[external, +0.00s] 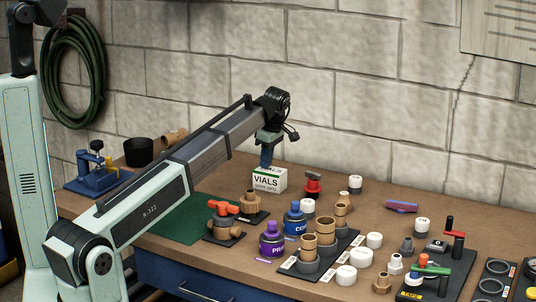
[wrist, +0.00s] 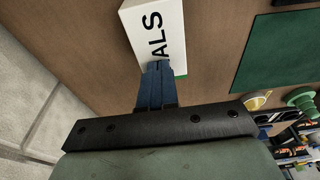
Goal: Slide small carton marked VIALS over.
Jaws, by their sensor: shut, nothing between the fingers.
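The small white carton marked VIALS (external: 270,180) stands upright on the brown workbench toward the back, near the block wall. It has a green stripe near its top. In the wrist view the carton (wrist: 155,30) is at the top centre, its lettering partly hidden by my fingers. My gripper (external: 266,160) points down just at the carton's near upper left edge. Its blue fingers (wrist: 155,85) are closed together with nothing between them. The fingertips overlap the carton in the wrist view; I cannot tell whether they touch it.
A green mat (external: 185,222) lies left of the carton. Purple and blue cans, brown fittings on a black tray (external: 335,252) and several white caps crowd the front. A blue vise (external: 95,172) is at the left.

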